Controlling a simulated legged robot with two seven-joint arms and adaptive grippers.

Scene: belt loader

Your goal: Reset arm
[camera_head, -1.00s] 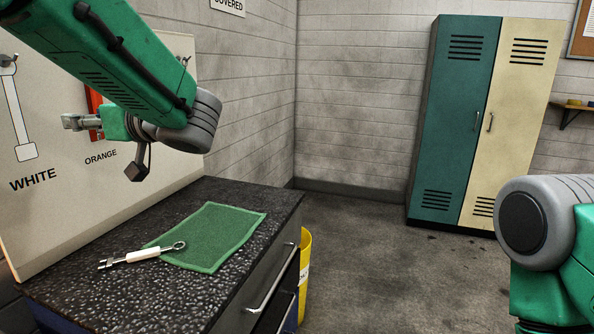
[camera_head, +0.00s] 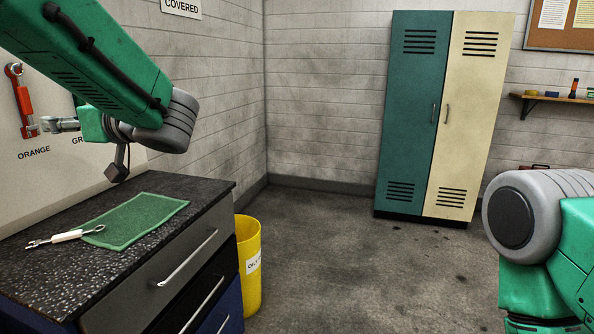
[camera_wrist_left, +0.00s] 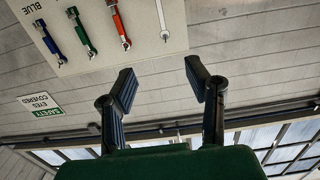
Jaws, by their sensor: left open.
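My left arm comes in from the upper left in the head view. Its left gripper (camera_head: 60,125) is raised in front of the tool board, above the workbench. In the left wrist view the two dark fingers of the left gripper (camera_wrist_left: 158,85) are spread apart with nothing between them. My right arm shows only in part at the right edge of the head view; its gripper is out of the picture. A wrench with a white handle (camera_head: 68,236) lies on the bench, its ring end on a green cloth (camera_head: 138,220).
The dark-topped workbench (camera_head: 205,190) with drawers stands at left, a yellow bin (camera_head: 249,285) beside it. The tool board (camera_wrist_left: 95,60) carries several coloured wrenches. A green and cream locker (camera_head: 436,115) stands at the back wall. A shelf (camera_head: 560,98) hangs at right. The floor between is clear.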

